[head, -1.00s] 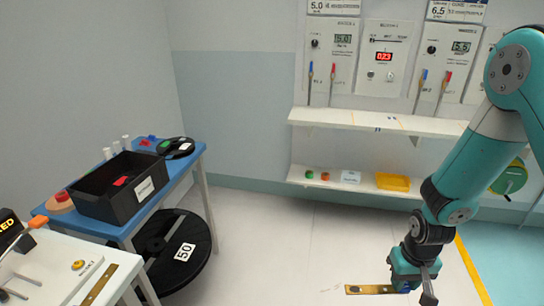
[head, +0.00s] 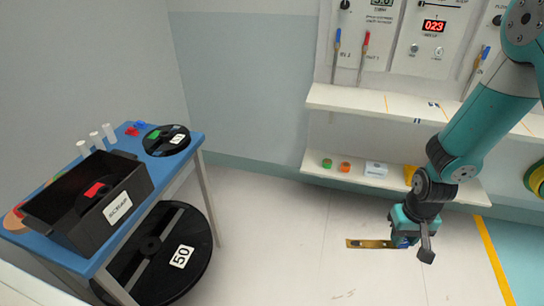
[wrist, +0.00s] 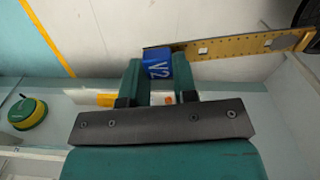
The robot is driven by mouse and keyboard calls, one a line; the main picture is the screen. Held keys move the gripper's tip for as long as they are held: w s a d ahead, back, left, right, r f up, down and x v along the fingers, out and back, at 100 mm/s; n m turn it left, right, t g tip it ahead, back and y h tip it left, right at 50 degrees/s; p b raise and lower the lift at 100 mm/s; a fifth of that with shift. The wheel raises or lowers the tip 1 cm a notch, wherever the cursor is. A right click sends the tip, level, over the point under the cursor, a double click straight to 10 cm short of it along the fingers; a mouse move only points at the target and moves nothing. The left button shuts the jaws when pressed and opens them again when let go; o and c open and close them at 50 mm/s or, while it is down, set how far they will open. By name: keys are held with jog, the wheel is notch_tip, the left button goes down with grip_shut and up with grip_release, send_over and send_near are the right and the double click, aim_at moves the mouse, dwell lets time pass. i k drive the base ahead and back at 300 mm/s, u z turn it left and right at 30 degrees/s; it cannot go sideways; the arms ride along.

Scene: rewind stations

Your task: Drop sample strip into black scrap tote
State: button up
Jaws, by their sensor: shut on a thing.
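The sample strip, a flat brass-coloured bar with holes (head: 368,244), has a blue end block marked V2 (wrist: 157,64). My gripper (head: 405,236) is shut on that blue block, one finger on each side, and the bar sticks out to the left in the head view. The strip is held in the air in front of the pale floor. The black scrap tote (head: 95,234) is an open box with a white SCRAP label, on the blue table at left. A red piece (head: 94,190) lies inside it. My gripper is well to the right of the tote.
The blue table (head: 183,158) also holds a black reel (head: 166,140), white pegs (head: 94,140) and small coloured pieces. A large black reel marked 50 (head: 185,235) stands below it. Wall shelves (head: 375,112) are behind my arm. The floor between table and arm is clear.

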aim_at(94, 205)
jog(key=u, duration=1.6)
